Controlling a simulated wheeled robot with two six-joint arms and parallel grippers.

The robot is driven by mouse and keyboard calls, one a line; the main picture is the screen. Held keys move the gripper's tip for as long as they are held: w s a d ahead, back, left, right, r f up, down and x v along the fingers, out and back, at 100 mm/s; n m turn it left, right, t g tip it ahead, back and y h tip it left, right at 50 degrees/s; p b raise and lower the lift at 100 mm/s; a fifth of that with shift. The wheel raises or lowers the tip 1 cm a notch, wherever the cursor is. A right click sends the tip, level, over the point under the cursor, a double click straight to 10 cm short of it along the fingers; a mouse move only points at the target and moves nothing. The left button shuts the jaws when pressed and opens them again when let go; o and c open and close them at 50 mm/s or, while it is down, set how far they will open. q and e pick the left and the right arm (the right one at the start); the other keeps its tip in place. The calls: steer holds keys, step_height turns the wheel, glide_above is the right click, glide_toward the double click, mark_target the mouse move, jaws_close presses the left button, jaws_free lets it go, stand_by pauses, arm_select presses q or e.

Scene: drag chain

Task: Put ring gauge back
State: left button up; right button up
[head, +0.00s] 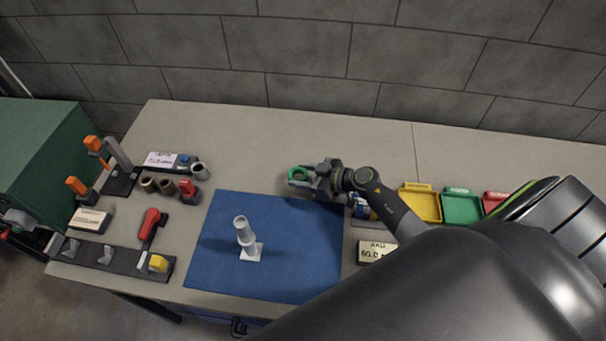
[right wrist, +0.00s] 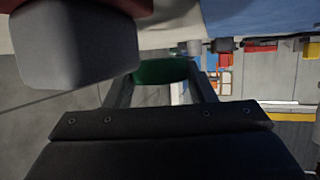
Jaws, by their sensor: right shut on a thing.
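The ring gauge (head: 299,173) looks like a green ring and is in the jaws of my right gripper (head: 302,183), behind the top edge of the blue mat. In the right wrist view the green ring (right wrist: 163,72) shows between the two fingers. The gripper is shut on it, and it appears to be above the bench, though the height is hard to tell. A holder with a blue part (head: 362,209) stands to the right of the mat, partly hidden by my right arm. My left gripper is not in view.
A white stepped part (head: 246,239) stands upright on the blue mat (head: 214,262). A label block (head: 374,252) lies right of the mat. Yellow (head: 421,205), green (head: 461,206) and red bins stand at right. Tools and holders (head: 118,180) crowd the left. The bench behind the mat is clear.

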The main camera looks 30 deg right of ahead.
steer(key=shift+f+b, duration=0.3)
steer(key=shift+f, duration=0.25)
stand_by(0.4)
steer(key=o, duration=1.1)
step_height(320, 180, up, 10)
steer(key=shift+p, duration=1.2)
